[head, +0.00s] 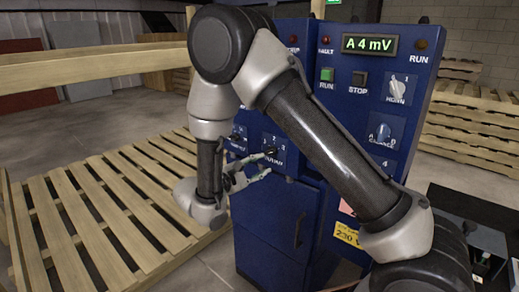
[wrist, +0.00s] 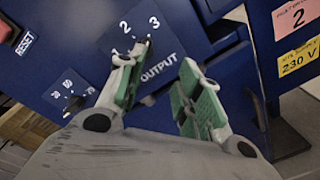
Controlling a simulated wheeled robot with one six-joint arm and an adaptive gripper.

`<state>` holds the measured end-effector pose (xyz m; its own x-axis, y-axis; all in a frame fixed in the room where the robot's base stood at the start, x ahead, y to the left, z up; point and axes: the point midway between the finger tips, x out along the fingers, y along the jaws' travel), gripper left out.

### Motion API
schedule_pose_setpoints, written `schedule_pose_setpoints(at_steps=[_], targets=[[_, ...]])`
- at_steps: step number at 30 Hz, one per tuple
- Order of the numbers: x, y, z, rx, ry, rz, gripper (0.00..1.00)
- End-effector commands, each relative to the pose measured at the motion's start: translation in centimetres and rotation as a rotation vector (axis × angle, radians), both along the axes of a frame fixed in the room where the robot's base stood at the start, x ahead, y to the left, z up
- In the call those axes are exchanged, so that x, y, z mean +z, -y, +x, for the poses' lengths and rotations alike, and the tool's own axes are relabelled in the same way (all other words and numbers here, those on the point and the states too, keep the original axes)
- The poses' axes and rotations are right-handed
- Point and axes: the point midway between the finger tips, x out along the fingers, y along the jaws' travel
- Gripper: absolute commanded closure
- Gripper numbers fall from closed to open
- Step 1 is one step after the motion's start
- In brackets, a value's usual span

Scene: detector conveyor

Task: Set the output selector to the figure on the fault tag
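The output selector (wrist: 140,45) is a dark knob on a blue plate marked OUTPUT, with figures 2 and 3 visible in the wrist view. The left finger covers part of it, so its pointing is unclear. In the head view the selector (head: 271,149) is just beyond the fingertips. My gripper (wrist: 167,60) is open, with green-padded fingers apart and nothing between them; the left fingertip is close to the knob, contact unclear. It also shows in the head view (head: 266,166). A pink tag (wrist: 297,18), cut off at the top right of the wrist view, bears a figure 2.
A yellow 230 V label (wrist: 299,57) is below the pink tag. Another dial (wrist: 73,103) and a red RESET button (wrist: 5,32) are left of the selector. The blue cabinet's display (head: 370,44) reads A 4 mV. Wooden pallets (head: 120,190) stand to the left.

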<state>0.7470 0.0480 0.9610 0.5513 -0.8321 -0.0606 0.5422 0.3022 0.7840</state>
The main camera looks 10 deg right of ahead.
Motion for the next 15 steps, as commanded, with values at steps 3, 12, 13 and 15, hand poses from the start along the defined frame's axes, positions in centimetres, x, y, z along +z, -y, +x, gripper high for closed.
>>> schedule_pose_setpoints(at_steps=[3, 12, 13, 15], targets=[[1.3, -1.0, 0.8, 0.046, 0.101, 0.008, 0.65], [1.6, 1.2, 2.1, 0.035, 0.155, 0.031, 0.65], [1.6, 1.7, 2.4, 0.035, 0.155, 0.031, 0.65], [1.6, 2.7, 3.2, 0.035, 0.155, 0.031, 0.65]])
